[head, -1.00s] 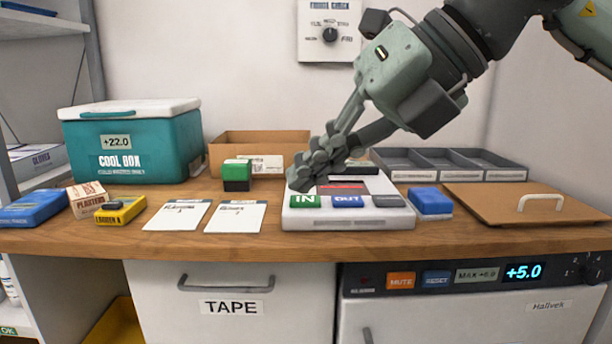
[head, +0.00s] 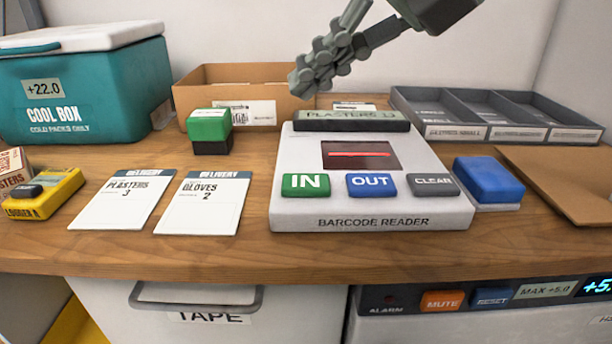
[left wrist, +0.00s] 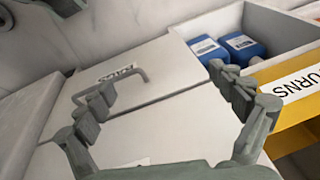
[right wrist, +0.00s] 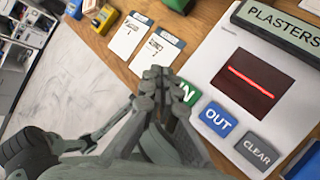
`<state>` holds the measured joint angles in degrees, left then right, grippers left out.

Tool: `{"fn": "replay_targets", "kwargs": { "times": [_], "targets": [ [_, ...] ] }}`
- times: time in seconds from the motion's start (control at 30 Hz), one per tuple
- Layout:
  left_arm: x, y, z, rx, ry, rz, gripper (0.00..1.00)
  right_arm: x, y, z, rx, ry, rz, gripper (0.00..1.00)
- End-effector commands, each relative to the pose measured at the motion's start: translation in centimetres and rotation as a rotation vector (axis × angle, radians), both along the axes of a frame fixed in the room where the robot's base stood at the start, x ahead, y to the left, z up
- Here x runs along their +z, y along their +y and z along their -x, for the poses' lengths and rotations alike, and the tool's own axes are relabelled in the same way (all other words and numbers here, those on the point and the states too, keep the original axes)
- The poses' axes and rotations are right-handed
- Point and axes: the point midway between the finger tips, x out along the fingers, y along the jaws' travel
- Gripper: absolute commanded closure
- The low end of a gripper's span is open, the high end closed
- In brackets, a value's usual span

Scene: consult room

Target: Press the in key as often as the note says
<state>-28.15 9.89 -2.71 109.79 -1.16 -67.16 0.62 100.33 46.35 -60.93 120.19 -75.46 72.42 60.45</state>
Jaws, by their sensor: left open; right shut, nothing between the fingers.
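The barcode reader (head: 290,213) lies on the wooden counter with a green IN key (head: 305,184), a blue OUT key (head: 371,184) and a grey CLEAR key (head: 433,185). Its display (head: 352,121) reads PLASTERS with a number too blurred to be sure of. A delivery note (head: 122,200) reads PLASTERS 3; another note (head: 204,203) reads GLOVES 2. My right gripper (head: 303,84) is shut and empty, raised above the reader. In the right wrist view its fingertips (right wrist: 156,74) partly cover the IN key (right wrist: 188,93). My left gripper (left wrist: 170,85) is open and empty, outside the head view.
A green-and-black block (head: 209,130), a cardboard box (head: 243,88) and a teal cool box (head: 80,100) stand left of and behind the reader. A blue block (head: 488,180) and a grey divided tray (head: 455,131) are at right. Blue bottles (left wrist: 225,47) sit in an open drawer.

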Motion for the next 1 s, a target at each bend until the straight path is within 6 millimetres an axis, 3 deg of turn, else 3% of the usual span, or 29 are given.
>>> {"fn": "replay_targets", "kwargs": {
  "times": [0.23,0.63,1.0],
  "targets": [
    [1.7,0.1,-0.4,-0.001,-0.015,-0.010,0.06,-1.8,0.0,0.0,-0.001,0.001,0.000,1.00],
    [7.6,0.2,0.2,0.003,-0.045,-0.041,0.06,-6.6,-0.1,0.0,-0.001,0.002,0.001,1.00],
    [11.9,-1.6,-1.4,-0.033,-0.190,-0.022,0.06,-8.5,0.0,0.0,-0.001,0.001,0.000,1.00]
  ]
}}
